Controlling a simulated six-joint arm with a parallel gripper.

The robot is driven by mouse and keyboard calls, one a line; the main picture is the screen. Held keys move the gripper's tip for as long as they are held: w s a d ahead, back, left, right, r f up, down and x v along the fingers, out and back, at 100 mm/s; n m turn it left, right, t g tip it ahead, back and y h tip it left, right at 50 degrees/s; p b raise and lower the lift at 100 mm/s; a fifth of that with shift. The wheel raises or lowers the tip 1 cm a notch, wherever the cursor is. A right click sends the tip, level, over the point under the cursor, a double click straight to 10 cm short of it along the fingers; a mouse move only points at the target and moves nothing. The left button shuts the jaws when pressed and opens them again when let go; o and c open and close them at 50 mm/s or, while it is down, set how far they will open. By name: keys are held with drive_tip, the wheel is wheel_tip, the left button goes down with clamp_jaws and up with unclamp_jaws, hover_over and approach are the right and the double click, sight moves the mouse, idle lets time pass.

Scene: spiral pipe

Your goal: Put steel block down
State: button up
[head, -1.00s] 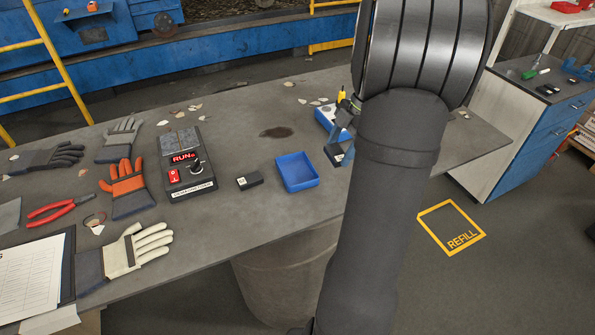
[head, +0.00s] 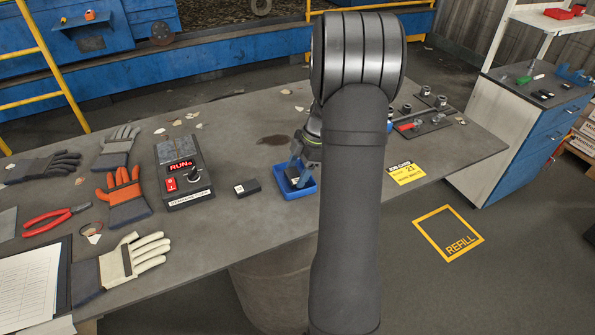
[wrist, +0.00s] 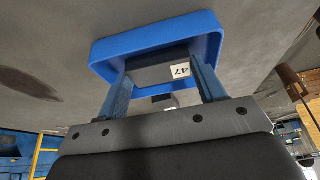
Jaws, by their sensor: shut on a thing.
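My gripper (head: 297,172) reaches down into the small blue tray (head: 308,189) on the table. In the wrist view, my gripper (wrist: 162,78) has its two blue fingers on either side of a dark grey steel block (wrist: 150,74) with a white label reading 47. The block is between the fingers and inside the outline of the blue tray (wrist: 140,38). Whether it touches the tray floor I cannot tell. In the head view the fingers and my arm mostly hide the block.
A dark block with a white label (head: 247,187) lies just left of the tray. The RUN control box (head: 184,170) stands further left, with gloves (head: 122,194) and red pliers (head: 55,214). A dark plate with metal fittings (head: 432,122) and a yellow card (head: 405,173) are right of my arm.

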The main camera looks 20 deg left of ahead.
drive_tip(key=shift+f, duration=0.25)
drive_tip(key=o, duration=1.4)
drive_tip(key=v, duration=1.2)
drive_tip(key=shift+r, duration=0.1)
drive_tip(key=x, duration=1.2)
drive_tip(key=shift+s+f, duration=0.1)
drive_tip(key=shift+f, duration=0.25)
wheel_tip(320, 180, up, 3)
drive_tip(key=shift+f, duration=0.1)
drive_tip(key=shift+r, duration=0.55)
